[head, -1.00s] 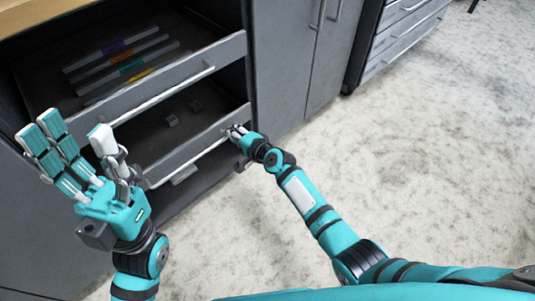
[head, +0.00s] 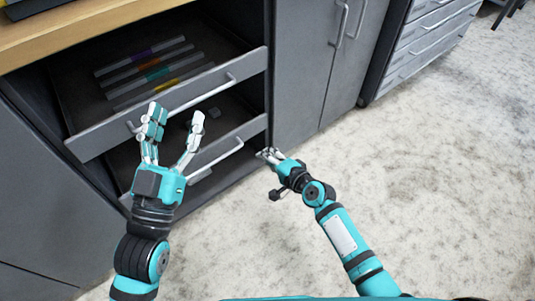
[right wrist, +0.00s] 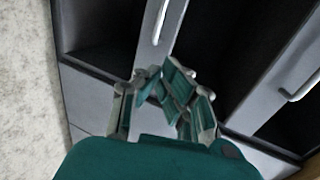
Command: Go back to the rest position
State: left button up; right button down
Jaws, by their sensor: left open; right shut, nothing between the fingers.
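My left gripper (head: 176,116) is teal and white, open and empty. In the head view its fingers point up in front of the two pulled-out drawers. My right gripper (head: 266,154) is shut and empty, just right of the lower drawer's handle and apart from it. In the right wrist view its fingers (right wrist: 165,88) are drawn together with nothing between them. The upper drawer (head: 100,136) holds several flat strips with coloured middles. The lower drawer (head: 245,130) is partly hidden by my left gripper, and a small grey piece shows inside.
The drawers are in a dark grey cabinet under a wooden top (head: 80,32). A closed cabinet door (head: 300,80) stands to their right, with a grey drawer unit (head: 425,45) beyond it. The pale floor (head: 430,170) at right is clear.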

pick_arm(q)
jog(key=shift+w+f, duration=0.15)
jog(key=shift+f, duration=0.15)
